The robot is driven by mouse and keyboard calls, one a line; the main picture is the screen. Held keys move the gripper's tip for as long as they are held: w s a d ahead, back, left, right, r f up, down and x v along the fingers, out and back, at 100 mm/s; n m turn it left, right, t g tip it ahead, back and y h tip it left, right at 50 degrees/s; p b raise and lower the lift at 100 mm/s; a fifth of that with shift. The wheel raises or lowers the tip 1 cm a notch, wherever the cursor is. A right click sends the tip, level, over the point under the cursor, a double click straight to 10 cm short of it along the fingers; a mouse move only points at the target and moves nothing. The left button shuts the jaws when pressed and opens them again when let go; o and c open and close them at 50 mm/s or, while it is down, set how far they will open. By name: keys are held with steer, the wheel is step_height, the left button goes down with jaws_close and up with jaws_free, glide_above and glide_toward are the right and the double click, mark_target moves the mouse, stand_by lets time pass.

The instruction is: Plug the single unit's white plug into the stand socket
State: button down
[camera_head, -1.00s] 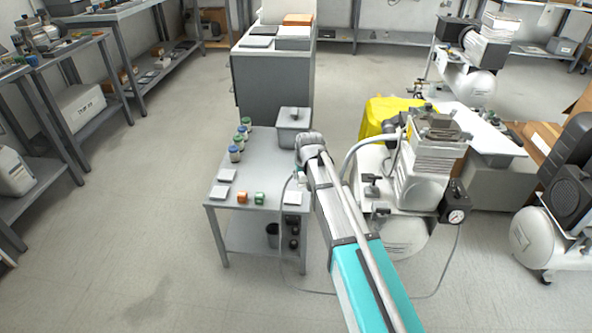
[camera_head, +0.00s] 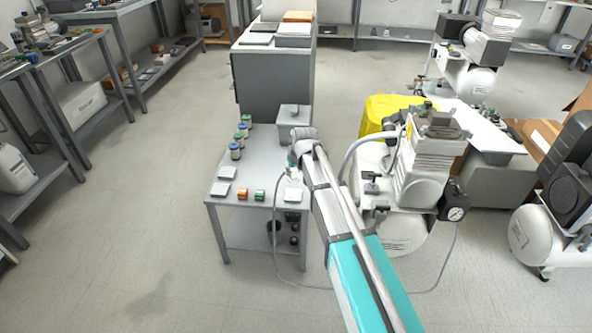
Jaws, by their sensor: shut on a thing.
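My gripper (camera_head: 293,164) is at the end of my arm, over the right side of a small grey stand (camera_head: 262,172). It is small in view and partly hidden by my wrist. It is shut on the white plug (camera_head: 292,177), which hangs just above the stand's front right part. A thin grey cable (camera_head: 275,215) loops from the plug down to the floor and across to the single compressor unit (camera_head: 417,180). A white block (camera_head: 292,195), possibly the stand socket, lies at the stand's front right corner, close below the plug. I cannot tell whether they touch.
Several jars (camera_head: 240,140), white boxes (camera_head: 224,187), an orange block (camera_head: 243,195) and a green block (camera_head: 260,195) sit on the stand. A grey bin (camera_head: 293,122) stands at its back right. A yellow cover (camera_head: 388,112) lies behind the compressor. Floor left of the stand is clear.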

mark_target(295, 182)
steer(key=shift+f+b, duration=3.05)
steer(key=shift+f, duration=0.2)
steer(key=shift+f+b, duration=0.4)
steer(key=shift+c, duration=1.3)
jaws_free()
steer(key=shift+o, duration=1.3)
steer(key=shift+r, duration=0.2)
steer(key=shift+r+p, duration=3.35)
steer(key=shift+p, duration=0.2)
steer(key=shift+d, duration=0.1)
